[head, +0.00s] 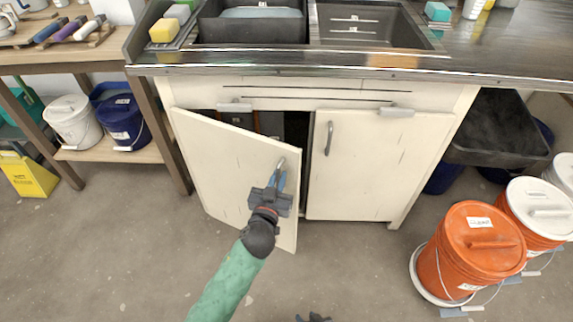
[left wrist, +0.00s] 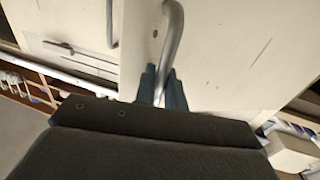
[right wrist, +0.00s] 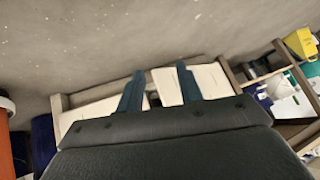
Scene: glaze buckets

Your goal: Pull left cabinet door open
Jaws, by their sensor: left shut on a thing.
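The left cabinet door (head: 232,168) is a cream panel under the sink counter. It stands partly open, its right edge swung out toward me, with a dark gap behind it. Its curved metal handle (head: 281,168) is near that free edge. My left gripper (head: 276,184) is shut on the handle. In the left wrist view the handle (left wrist: 174,35) runs down between the two blue-grey fingers (left wrist: 162,88). The right cabinet door (head: 378,165) is closed. My right gripper (right wrist: 160,88) is empty with its fingers apart; in the head view only a bit shows at the bottom edge.
Orange (head: 470,252) and white (head: 538,210) lidded buckets stand on the floor at the right. A wooden shelf (head: 95,153) with white and blue buckets is left of the cabinet, beside a yellow wet-floor item (head: 28,174). The floor (head: 350,265) before the cabinet is clear.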

